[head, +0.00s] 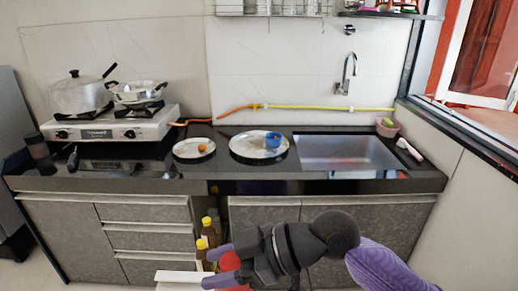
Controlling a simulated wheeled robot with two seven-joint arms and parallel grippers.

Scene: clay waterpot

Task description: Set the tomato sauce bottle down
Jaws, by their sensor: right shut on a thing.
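My right gripper (217,267) reaches in from the lower right, low in front of the cabinets. Its two purple-tipped fingers are shut on a red thing (230,262), which I take to be the tomato sauce bottle. Only a small red part shows between and below the fingers; the rest is hidden by the gripper. I cannot tell whether its underside touches anything. My left gripper is not in view.
Yellow-capped bottles (207,223) stand in a gap between cabinets, just beyond my fingers. A white edge (178,277) lies left of them. The black counter (110,180) above holds a stove (112,125), two plates and a sink (345,152).

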